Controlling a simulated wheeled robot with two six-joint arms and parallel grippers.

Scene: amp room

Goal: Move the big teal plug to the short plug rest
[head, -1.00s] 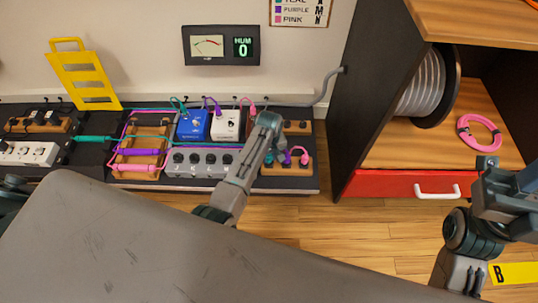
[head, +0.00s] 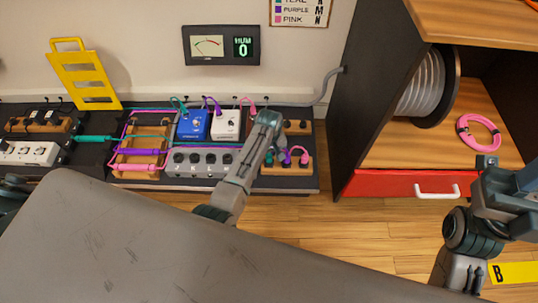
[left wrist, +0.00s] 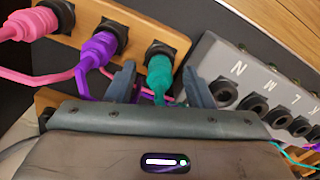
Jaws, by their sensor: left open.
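A teal plug (left wrist: 158,70) stands in a black socket of a wooden block (left wrist: 75,28), beside a purple plug (left wrist: 98,50) and a pink one (left wrist: 18,28). My left gripper (left wrist: 158,84) is open, with one finger on each side of the teal plug; I cannot tell whether they touch it. In the head view my left arm reaches down over that block (head: 295,169), and its gripper is mostly hidden. My right gripper (head: 487,163) is at the right edge, its fingers unclear. I cannot tell which block is the short plug rest.
A grey box with lettered sockets (head: 205,163) lies left of the block. Another wooden block (head: 298,127) stands behind. Blue (head: 193,125) and white (head: 228,125) pedals, and a wooden rack with cables (head: 140,132), are further left.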

